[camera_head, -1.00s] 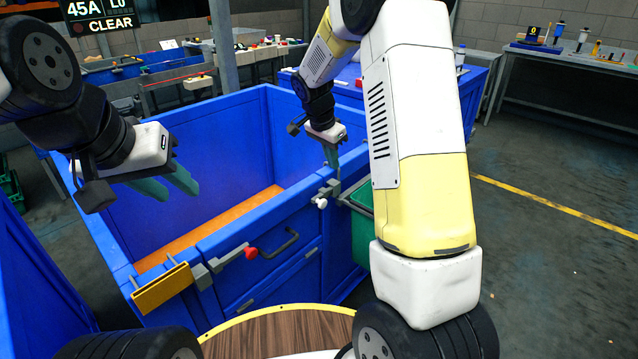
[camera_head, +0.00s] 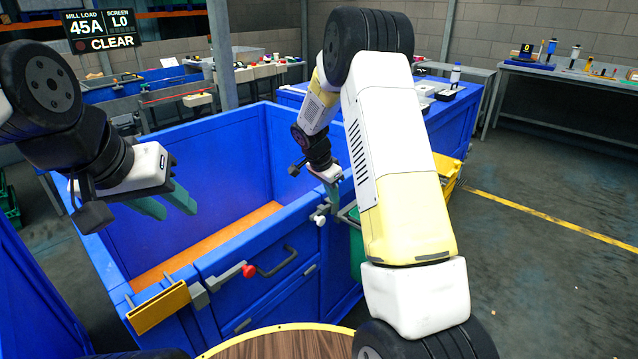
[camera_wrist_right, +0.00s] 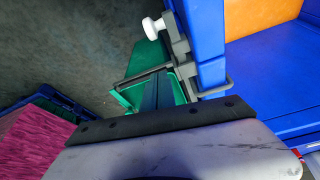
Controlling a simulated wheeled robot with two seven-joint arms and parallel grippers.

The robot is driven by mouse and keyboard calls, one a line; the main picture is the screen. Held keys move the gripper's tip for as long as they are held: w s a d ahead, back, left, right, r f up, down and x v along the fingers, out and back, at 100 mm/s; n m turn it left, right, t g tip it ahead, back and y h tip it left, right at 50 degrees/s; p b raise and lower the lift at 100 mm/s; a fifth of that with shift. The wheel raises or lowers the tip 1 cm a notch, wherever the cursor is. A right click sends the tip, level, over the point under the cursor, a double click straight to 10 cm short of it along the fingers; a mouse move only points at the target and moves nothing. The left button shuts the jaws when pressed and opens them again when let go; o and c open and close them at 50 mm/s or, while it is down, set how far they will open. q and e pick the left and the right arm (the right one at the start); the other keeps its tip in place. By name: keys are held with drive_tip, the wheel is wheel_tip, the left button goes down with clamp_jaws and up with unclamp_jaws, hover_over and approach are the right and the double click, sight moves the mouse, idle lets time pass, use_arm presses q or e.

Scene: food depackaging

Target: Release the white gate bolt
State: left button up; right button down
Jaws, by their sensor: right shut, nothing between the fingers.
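The white gate bolt shows its white knob (camera_head: 320,220) on a grey fitting at the right end of the blue gate's top edge. The knob shows in the right wrist view (camera_wrist_right: 153,27) too, beside the grey fitting. My right gripper (camera_head: 336,200) is shut and empty, pointing down just behind and right of the knob. In the right wrist view its dark fingers (camera_wrist_right: 158,92) lie below the fitting in the picture, over a green bin; I cannot tell whether they touch the fitting. My left gripper (camera_head: 166,203) is open and empty above the blue crate's left side.
A second bolt with a red knob (camera_head: 249,271) sits on the gate's left part, near a yellow plate (camera_head: 158,307). A dark handle (camera_head: 277,262) is on the gate front. The green bin (camera_wrist_right: 150,62) hangs beside the crate. Pink material (camera_wrist_right: 35,140) shows at lower left.

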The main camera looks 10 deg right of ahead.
sight(316, 219)
drive_tip(key=x, duration=0.5)
drive_tip(key=shift+a+f, duration=0.15)
drive_tip(key=shift+a, duration=0.05)
drive_tip(key=shift+s+a+f, duration=0.1)
drive_tip(key=shift+s+a, duration=0.35)
drive_tip(key=shift+a, duration=0.3)
drive_tip(key=shift+s+a, duration=0.45)
drive_tip(key=shift+a, duration=0.3)
drive_tip(key=shift+s+a, duration=0.15)
drive_tip(key=shift+a, duration=0.15)
drive_tip(key=shift+s+a, duration=0.65)
drive_tip(key=shift+a, duration=0.2)
drive_tip(key=shift+s+a, duration=0.7)
drive_tip(key=shift+a, duration=0.1)
